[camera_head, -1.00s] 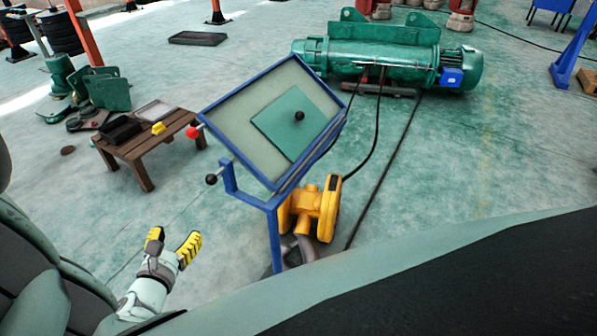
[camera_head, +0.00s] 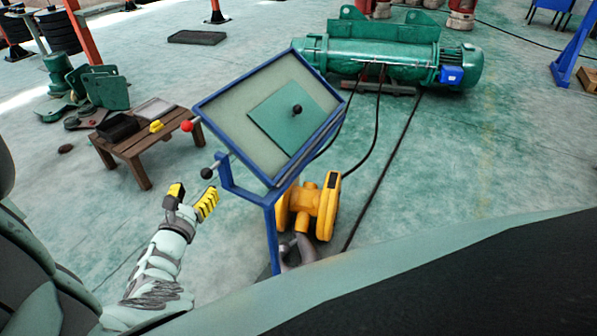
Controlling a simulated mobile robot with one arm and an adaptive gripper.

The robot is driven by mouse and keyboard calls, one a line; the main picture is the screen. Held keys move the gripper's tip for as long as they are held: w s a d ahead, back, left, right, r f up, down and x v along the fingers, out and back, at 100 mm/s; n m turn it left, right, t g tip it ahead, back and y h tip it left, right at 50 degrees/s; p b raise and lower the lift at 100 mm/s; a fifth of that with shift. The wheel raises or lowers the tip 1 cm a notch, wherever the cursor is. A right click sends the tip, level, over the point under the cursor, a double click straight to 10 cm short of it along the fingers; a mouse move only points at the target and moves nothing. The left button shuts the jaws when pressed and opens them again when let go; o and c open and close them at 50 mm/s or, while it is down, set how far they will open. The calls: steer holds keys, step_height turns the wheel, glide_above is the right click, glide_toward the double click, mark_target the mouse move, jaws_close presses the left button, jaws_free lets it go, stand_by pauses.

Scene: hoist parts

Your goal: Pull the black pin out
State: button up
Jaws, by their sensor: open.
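A tilted blue-framed panel (camera_head: 233,75) stands on a blue post. A pin with a black ball knob (camera_head: 207,173) sticks out at its lower left, by the blue side bracket (camera_head: 226,178). A red ball knob (camera_head: 187,126) sits higher on the panel's left side. Another black knob (camera_head: 297,109) is on the green plate (camera_head: 284,133) inside the frame. My gripper (camera_head: 191,196), with yellow ribbed fingers, is open and empty. It is just below and left of the pin's black knob, apart from it in the picture. How far the pin goes in is hidden.
A yellow machine (camera_head: 317,208) stands behind the post. A wooden bench (camera_head: 136,146) with a black tray and small yellow part is at left. A green hoist (camera_head: 385,65) lies behind, with black cables on the floor.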

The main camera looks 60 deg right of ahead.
mark_target(205, 177)
steer(key=b+x, duration=0.3)
steer(key=x, duration=0.3)
steer(key=shift+d+f, duration=0.15)
steer(key=shift+w+d, duration=0.1)
steer(key=shift+d, duration=0.3)
steer(key=shift+a, duration=0.1)
jaws_close()
